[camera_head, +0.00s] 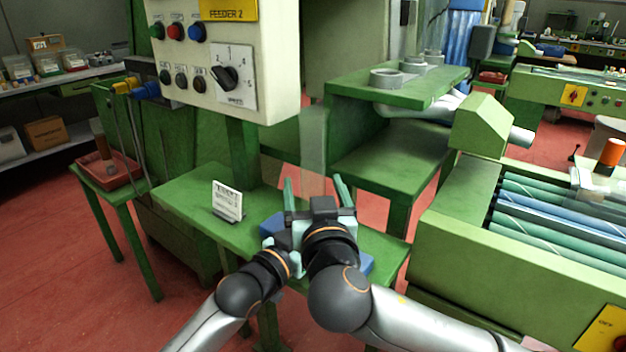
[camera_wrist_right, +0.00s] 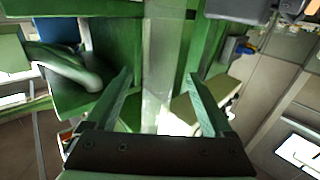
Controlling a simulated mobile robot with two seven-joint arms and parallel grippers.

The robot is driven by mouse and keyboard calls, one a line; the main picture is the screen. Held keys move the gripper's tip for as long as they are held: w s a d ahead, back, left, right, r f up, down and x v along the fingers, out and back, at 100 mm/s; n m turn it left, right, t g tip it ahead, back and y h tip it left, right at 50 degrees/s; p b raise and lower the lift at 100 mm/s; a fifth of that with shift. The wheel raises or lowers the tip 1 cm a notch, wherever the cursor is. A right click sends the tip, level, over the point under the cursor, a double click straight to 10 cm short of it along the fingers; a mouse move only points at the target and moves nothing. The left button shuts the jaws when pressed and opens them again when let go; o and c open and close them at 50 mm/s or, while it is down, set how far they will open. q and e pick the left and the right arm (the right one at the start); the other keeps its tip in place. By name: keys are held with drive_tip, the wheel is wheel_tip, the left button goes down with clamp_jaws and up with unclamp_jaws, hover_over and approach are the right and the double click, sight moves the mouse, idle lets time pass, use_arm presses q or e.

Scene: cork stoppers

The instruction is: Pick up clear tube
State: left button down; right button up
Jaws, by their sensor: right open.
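The clear tube (camera_head: 313,145) is a faint, see-through upright column in the head view, beyond my right gripper (camera_head: 314,184). In the right wrist view the clear tube (camera_wrist_right: 163,55) runs as a pale translucent strip down the middle. There the fingers of the right gripper (camera_wrist_right: 160,77) are spread apart, one on each side of the strip in the picture. No finger visibly touches it. The tube's lower end is hidden behind my right gripper in the head view. My left arm's wrist shows beside the right one; its fingers cannot be made out.
A green table (camera_head: 185,190) below holds a small white sign (camera_head: 228,201) and blue items partly hidden by my arms. A control box (camera_head: 225,60) with buttons and a dial hangs above left. A green stand (camera_head: 390,90) and a roller conveyor (camera_head: 545,225) are at right.

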sight(311, 172)
drive_tip(key=shift+w+a, duration=0.15)
drive_tip(key=shift+w, duration=1.15)
drive_tip(key=shift+w+a, duration=0.1)
drive_tip(key=shift+w, duration=1.2)
clamp_jaws()
